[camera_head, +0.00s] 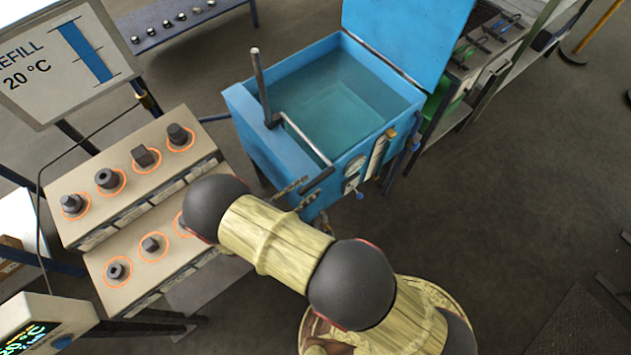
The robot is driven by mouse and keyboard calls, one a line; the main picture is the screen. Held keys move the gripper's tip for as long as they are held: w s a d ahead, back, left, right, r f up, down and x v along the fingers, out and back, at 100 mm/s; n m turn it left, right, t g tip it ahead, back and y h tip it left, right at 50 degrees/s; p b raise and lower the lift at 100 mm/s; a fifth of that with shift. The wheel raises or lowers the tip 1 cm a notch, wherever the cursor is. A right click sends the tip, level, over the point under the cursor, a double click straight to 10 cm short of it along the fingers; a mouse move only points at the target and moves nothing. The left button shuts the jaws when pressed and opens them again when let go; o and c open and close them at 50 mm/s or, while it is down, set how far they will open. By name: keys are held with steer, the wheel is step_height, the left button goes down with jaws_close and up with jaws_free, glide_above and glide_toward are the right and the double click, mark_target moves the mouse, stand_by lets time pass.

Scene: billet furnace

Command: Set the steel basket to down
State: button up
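The blue water tank (262,150) stands at the upper middle with its lid raised. A bent steel rod (300,138) runs over its near rim to a lever with a black grip (318,180) on the front. I cannot make out the steel basket; only a paler square shows under the water. My arm reaches in from the lower right and bends toward the tank. My gripper (307,190) shows only as two thin fingers past my arm, spread apart on either side of the black grip's near end. Contact cannot be seen; its body is hidden.
A two-step stand (130,190) with several dark metal parts in orange rings is at left. A sign (65,55) stands upper left, and a display box (45,325) lower left. A tool bench (480,60) adjoins the tank at right. The floor at right is mostly clear.

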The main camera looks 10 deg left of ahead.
mark_target(297, 196)
steer(key=v, duration=0.7)
steer(key=shift+s+a, duration=0.25)
steer(key=shift+s, duration=0.05)
steer(key=s+d+f+m+g, duration=0.1)
steer(key=s+d+m+g, duration=0.3)
steer(key=s+d+g, duration=0.3)
steer(key=w+d+r+m+g+y, duration=0.1)
steer(key=d+r+m+g+y, duration=0.5)
steer(key=r, duration=0.5)
steer(key=w+d+r+m+g+y, duration=0.1)
steer(key=d+r+m+y, duration=0.2)
steer(key=d+r+m, duration=0.55)
steer(key=d+r+m+t+y, duration=0.1)
steer(key=d+r+m+t, duration=0.2)
steer(key=d+r, duration=0.3)
steer(key=d+r+m+t+y, duration=0.1)
steer(key=d+r+m, duration=0.3)
steer(key=r, duration=0.9)
steer(key=d+t, duration=0.1)
steer(key=d, duration=0.2)
steer(key=shift+d+t+y, duration=0.2)
steer(key=shift+t+y, duration=0.1)
steer(key=shift+t, duration=0.1)
